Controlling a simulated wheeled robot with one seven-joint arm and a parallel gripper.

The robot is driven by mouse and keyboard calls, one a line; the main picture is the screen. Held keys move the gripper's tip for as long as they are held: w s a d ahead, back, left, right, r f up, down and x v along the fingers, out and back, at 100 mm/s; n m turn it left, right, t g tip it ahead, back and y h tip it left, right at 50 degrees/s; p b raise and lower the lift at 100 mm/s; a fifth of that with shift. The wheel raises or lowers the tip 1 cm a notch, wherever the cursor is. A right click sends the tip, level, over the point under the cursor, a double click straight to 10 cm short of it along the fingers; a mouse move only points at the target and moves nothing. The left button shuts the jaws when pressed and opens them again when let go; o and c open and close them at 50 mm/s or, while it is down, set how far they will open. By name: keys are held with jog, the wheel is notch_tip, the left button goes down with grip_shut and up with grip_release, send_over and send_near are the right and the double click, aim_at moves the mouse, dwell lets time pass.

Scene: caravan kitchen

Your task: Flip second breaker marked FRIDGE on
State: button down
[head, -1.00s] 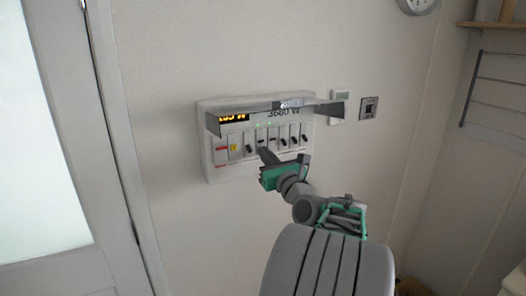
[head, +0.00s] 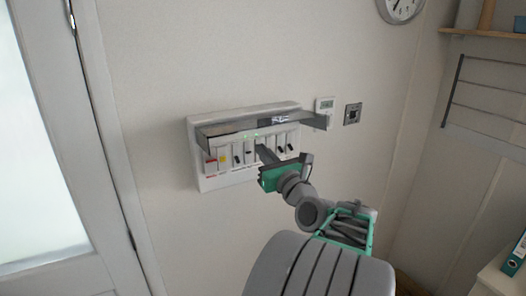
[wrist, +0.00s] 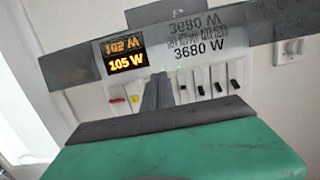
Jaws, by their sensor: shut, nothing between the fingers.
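A white breaker panel (head: 208,184) is on the wall, its hinged cover (head: 225,132) raised above a row of white breakers with black levers. Labels on the breakers are too small to read, so I cannot tell which is FRIDGE. My gripper (head: 262,149) is shut and empty, its fingertips at the breaker row, hiding part of a breaker near the middle. Two levers show left of the fingers in the head view. In the wrist view, my gripper (wrist: 157,77) covers part of the row, with several levers to its right; contact is unclear.
An orange display (wrist: 125,62) reads 105 W beside printed 3680 W. A door (head: 45,150) stands left. A clock (head: 401,8) hangs above right, near a wall rack (head: 490,98).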

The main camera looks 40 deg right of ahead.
jog(key=w+a+f+n+g+y+b, duration=0.1)
jog(key=w+a+f+n+g+y, duration=0.2)
jog(key=a+f+n, duration=0.65)
jog(key=w+a+f+n+g+y+b, duration=0.15)
jog(key=a+f+n+g+y, duration=0.35)
jog(key=a+n, duration=0.7)
jog(key=s+a+f+n+g+h, duration=0.1)
jog(key=s+a+f+n+g, duration=0.2)
jog(key=s+a+f+n, duration=0.2)
jog(key=s+a+f+n+g+h+b, duration=0.1)
jog(key=s+a+f+n, duration=0.4)
jog(key=s+n, duration=0.5)
jog(key=shift+s+a+n+g+h, duration=0.15)
jog(key=shift+a+n+g+h, duration=0.4)
jog(key=shift+n+g, duration=0.7)
jog(key=shift+f, duration=0.1)
